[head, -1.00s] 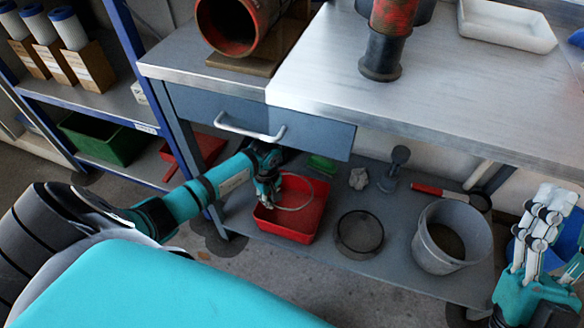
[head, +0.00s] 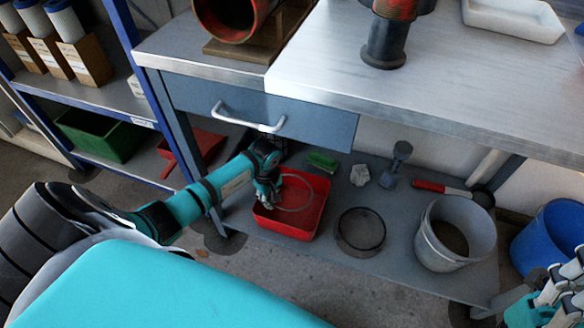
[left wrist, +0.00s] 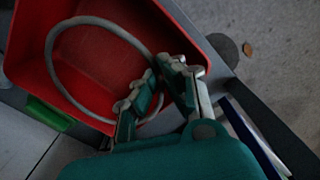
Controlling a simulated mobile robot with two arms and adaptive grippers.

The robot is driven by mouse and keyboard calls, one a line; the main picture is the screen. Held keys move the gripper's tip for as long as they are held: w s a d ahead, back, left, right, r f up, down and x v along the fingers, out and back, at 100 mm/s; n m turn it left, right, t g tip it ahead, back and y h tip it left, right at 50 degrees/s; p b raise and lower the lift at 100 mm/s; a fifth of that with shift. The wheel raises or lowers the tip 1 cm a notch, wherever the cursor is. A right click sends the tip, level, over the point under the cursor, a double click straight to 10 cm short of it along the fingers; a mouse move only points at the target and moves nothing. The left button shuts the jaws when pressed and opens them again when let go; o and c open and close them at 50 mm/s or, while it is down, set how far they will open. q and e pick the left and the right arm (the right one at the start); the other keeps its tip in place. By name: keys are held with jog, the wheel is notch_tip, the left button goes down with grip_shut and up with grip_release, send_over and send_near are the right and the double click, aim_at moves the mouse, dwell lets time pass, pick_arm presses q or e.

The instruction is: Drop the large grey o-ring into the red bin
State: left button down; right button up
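The large grey o-ring (head: 312,197) is a thin loop inside the outline of the red bin (head: 291,232), which stands on the bench's lower shelf. My left gripper (head: 267,204) is at the bin's left side. In the left wrist view the fingers (left wrist: 158,73) come close together at their tips, on the right side of the ring (left wrist: 56,72), and appear shut on it. The red bin (left wrist: 180,28) is behind the ring; I cannot tell whether the ring touches its floor. My right gripper (head: 556,296) is cut off at the lower right corner, apart from the ring.
On the lower shelf stand a dark round dish (head: 360,232), a grey bucket (head: 427,240) and a green block (head: 322,161). A blue bin (head: 530,242) is at the right. The drawer handle (head: 248,119) juts out above my left gripper.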

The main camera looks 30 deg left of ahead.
pick_arm(q)
jog(key=c, duration=1.4)
grip_release()
jog(key=shift+r, duration=0.1)
notch_tip(320, 180, up, 12)
